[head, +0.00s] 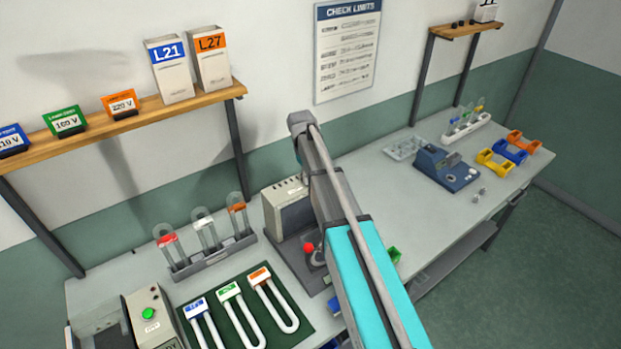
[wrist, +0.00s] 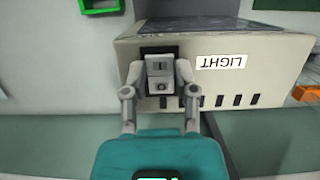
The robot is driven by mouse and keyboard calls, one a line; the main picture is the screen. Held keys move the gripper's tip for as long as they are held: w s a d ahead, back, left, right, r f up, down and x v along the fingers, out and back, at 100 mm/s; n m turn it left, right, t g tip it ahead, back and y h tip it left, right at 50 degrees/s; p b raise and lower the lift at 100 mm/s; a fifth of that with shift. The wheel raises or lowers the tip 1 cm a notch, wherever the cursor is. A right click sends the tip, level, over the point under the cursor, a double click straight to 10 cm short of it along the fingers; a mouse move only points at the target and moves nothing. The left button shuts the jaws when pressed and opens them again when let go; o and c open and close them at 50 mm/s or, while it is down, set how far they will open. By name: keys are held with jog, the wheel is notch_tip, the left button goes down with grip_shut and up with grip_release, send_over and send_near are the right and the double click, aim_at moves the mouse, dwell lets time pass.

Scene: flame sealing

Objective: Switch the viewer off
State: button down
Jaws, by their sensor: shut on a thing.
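The viewer is a beige box (head: 284,210) on a dark base, in the middle of the bench in the head view, partly hidden by my arm. In the wrist view its beige casing (wrist: 275,75) fills the upper right and bears an upside-down LIGHT label (wrist: 221,62). A grey rocker switch (wrist: 159,66) with a line mark and a circle mark sits in a dark surround on that casing. My gripper (wrist: 160,80) has one finger on each side of the switch and is shut on it. The head view does not show my gripper's fingers, hidden by the arm.
A red-topped knob (head: 308,248) stands on the viewer's base. A dark green mat (head: 262,333) with several U-shaped tubes lies in front, and a tube rack (head: 215,257) stands left. A blue device (head: 447,167) and coloured holders (head: 510,152) are farther right.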

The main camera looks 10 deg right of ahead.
jog(key=shift+c, duration=2)
grip_release()
jog(key=shift+s+t, duration=0.2)
jog(key=shift+t, duration=0.2)
